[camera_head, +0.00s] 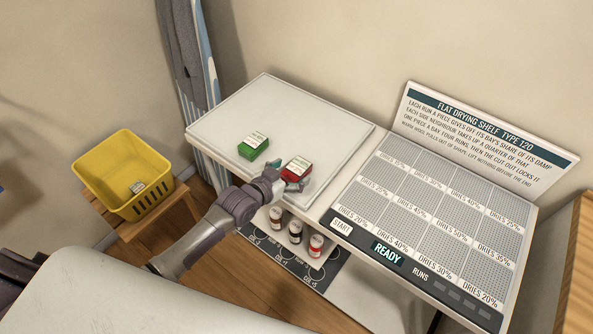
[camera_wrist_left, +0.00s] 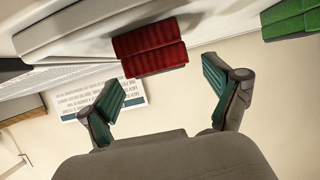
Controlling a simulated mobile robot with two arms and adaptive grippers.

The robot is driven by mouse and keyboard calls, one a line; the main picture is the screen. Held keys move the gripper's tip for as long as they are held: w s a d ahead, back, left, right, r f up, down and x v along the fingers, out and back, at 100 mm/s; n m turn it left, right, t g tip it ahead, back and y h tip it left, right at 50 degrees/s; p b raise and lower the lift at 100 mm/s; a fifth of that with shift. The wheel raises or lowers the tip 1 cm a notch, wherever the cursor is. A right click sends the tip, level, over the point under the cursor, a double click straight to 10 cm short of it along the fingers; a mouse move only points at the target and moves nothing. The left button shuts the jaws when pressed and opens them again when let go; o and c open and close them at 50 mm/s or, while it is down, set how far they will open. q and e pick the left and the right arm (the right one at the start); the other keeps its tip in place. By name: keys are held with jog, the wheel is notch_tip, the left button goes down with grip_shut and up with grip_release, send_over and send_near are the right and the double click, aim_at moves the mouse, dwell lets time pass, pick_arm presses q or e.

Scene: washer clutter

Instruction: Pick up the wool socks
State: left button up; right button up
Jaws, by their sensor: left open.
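A red folded bundle (camera_head: 297,169) with a white label lies on the white top at its front edge. A green folded bundle (camera_head: 253,146) with a white label lies behind and left of it. The label writing is too small for me to tell which is the wool socks. My left gripper (camera_head: 282,177) is open at the red bundle's near left side. In the left wrist view the red bundle (camera_wrist_left: 149,47) shows ribbed, ahead of the gap between the open fingers (camera_wrist_left: 163,88), with nothing held. The green bundle (camera_wrist_left: 290,18) is at the upper right there.
A yellow basket (camera_head: 118,170) with a small labelled item (camera_head: 138,187) stands on a wooden stool at left. A gridded drying shelf (camera_head: 440,207) reading READY is at right. Several small bottles (camera_head: 296,232) stand below the front edge. An ironing board (camera_head: 207,60) leans behind.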

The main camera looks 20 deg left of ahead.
aim_at(295, 169)
pick_arm(q)
jog(key=x, duration=0.3)
jog(key=shift+f, duration=0.2)
jog(key=c, duration=1.3)
jog(key=shift+o, duration=0.2)
jog(key=shift+r, duration=0.15)
